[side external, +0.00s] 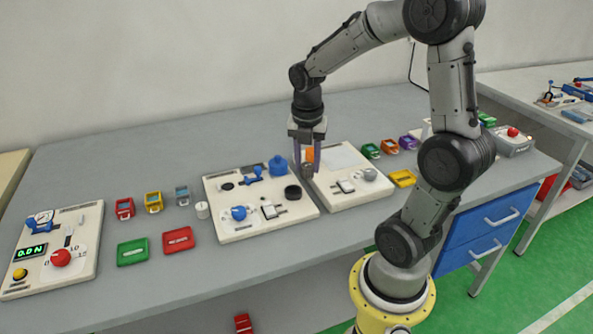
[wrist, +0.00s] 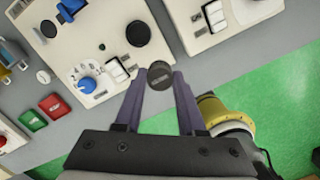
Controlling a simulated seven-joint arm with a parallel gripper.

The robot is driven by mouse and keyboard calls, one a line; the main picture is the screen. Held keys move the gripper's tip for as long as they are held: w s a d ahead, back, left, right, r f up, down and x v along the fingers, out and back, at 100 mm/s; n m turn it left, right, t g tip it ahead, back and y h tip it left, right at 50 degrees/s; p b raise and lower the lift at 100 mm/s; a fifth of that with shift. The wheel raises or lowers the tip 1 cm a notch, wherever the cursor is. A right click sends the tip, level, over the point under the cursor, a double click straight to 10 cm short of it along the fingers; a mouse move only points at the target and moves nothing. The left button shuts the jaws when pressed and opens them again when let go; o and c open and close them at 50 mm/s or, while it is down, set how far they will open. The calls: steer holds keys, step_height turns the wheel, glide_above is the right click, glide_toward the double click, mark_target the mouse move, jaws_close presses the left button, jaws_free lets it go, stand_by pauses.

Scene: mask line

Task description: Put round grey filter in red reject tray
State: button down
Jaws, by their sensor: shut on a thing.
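My gripper (side external: 309,168) is shut on a round dark grey disc, the filter (wrist: 159,79), which sits between the two purple fingertips (wrist: 159,73) in the wrist view. In the side view the gripper points down above the gap between the two middle white panels, and the disc shows only as a small dark patch. The red tray (side external: 178,240) lies flat near the table's front edge, left of the left middle panel. It also shows in the wrist view (wrist: 54,105), left of the gripper. It looks empty.
A green tray (side external: 133,252) lies left of the red one. The left middle panel (side external: 240,227) carries a blue knob, a black disc (side external: 293,192) and a blue pot (side external: 278,166). A small pale cylinder (side external: 202,210) stands between that panel and the red tray.

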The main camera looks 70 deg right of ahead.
steer(key=s+a+r, duration=0.3)
steer(key=s+a, duration=0.1)
steer(key=s, duration=0.2)
steer(key=shift+s+a, duration=0.15)
steer(key=shift+s, duration=0.15)
steer(key=n, duration=0.9)
glide_above(178, 239)
steer(key=shift+t+y, duration=0.3)
steer(key=shift+t, duration=0.1)
steer(key=f, duration=0.7)
steer(key=s+f, duration=0.1)
steer(key=f, duration=0.3)
steer(key=shift+a+f, duration=0.1)
steer(key=shift+a, duration=0.1)
steer(key=shift+w+f, duration=0.15)
steer(key=shift+f, duration=0.7)
steer(key=shift+w+f, duration=0.1)
steer(key=shift+f, duration=0.75)
